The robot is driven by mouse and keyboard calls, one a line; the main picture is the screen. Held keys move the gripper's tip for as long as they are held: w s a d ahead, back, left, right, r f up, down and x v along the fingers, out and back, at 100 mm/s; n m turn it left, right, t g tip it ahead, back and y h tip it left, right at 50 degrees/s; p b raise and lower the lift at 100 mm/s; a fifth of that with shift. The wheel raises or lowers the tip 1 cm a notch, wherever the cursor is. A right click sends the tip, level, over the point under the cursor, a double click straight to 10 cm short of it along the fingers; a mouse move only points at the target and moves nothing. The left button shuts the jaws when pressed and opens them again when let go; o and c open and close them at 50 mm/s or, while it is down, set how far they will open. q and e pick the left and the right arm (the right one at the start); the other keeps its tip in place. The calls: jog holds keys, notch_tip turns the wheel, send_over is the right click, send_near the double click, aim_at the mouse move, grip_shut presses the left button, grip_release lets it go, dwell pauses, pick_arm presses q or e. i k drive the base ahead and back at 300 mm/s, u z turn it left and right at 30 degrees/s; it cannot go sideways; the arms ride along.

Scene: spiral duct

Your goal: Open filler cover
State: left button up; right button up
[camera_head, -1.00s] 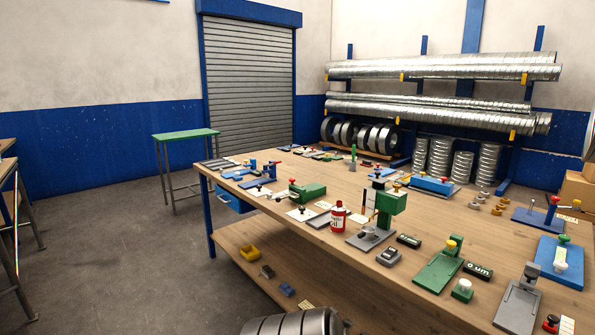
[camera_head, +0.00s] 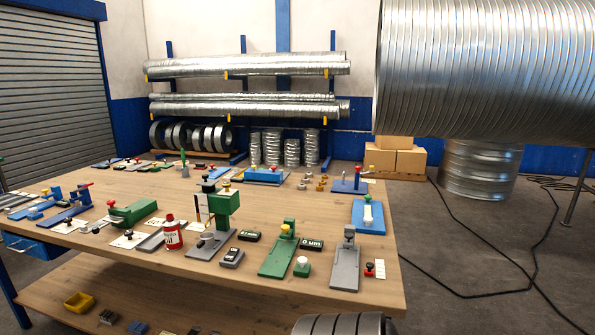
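I cannot tell which item bears the filler cover; no part is clearly identifiable as one at this size. A long wooden workbench (camera_head: 385,275) carries several small fixtures. To the right are a green plate fixture (camera_head: 278,258), a grey plate fixture (camera_head: 345,268) and a blue plate with a white part (camera_head: 368,217). Neither of my grippers is in view.
A large spiral duct (camera_head: 480,70) fills the upper right, above a short duct section (camera_head: 478,170). Cardboard boxes (camera_head: 397,160) stand behind the bench. Dark cables (camera_head: 480,293) lie on open floor at right. A pipe rack (camera_head: 250,68) lines the back wall.

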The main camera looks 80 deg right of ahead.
aim_at(206, 181)
jog(key=z, duration=2.35)
jog(key=i, duration=0.75)
